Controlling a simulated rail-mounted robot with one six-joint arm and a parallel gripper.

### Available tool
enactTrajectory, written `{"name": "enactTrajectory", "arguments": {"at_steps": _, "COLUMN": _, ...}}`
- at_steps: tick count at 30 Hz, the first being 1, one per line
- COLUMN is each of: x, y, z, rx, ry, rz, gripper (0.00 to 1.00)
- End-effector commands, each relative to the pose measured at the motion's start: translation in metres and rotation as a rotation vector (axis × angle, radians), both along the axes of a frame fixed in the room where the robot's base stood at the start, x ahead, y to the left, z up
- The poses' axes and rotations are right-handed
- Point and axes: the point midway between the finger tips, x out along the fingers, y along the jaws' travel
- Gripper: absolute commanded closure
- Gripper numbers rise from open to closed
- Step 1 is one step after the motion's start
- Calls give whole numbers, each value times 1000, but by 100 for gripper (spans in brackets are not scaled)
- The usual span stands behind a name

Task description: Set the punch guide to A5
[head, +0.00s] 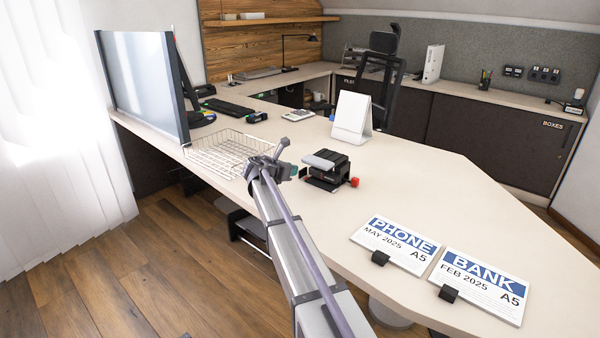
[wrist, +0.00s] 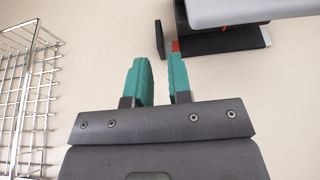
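The hole punch (head: 325,170) stands on the desk, black with a grey lever and a red knob (head: 354,182) at its right side. In the wrist view part of the punch (wrist: 222,42) shows at the top right, cut off by the frame. A thin dark plate (wrist: 159,40), apparently the guide's end stop, stands just left of it, beside a red bit. My gripper (wrist: 160,72) has two green fingers with a narrow, empty gap between them. The plate lies ahead of this gap, apart from the fingers. No size marks on the guide are readable.
A wire tray (head: 222,153) lies left of my gripper. A white stand-up calendar (head: 352,118) is behind the punch. Two A5 paper stacks, PHONE (head: 395,245) and BANK (head: 482,285), lie at the front right, each with a black clip.

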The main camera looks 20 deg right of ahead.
Motion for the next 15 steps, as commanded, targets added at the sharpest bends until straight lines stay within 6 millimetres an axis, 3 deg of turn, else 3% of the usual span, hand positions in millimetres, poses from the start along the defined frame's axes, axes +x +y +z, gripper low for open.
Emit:
{"name": "enactTrajectory", "arguments": {"at_steps": 1, "x": 7, "y": -10, "z": -10, "rx": 1, "ry": -1, "rz": -2, "gripper": 81}}
{"name": "enactTrajectory", "arguments": {"at_steps": 7, "x": 27, "y": -49, "z": -28, "rx": 1, "ry": -1, "rz": -2, "gripper": 81}}
{"name": "enactTrajectory", "arguments": {"at_steps": 15, "x": 36, "y": -69, "z": -33, "rx": 2, "ry": -2, "rz": 0, "gripper": 81}}
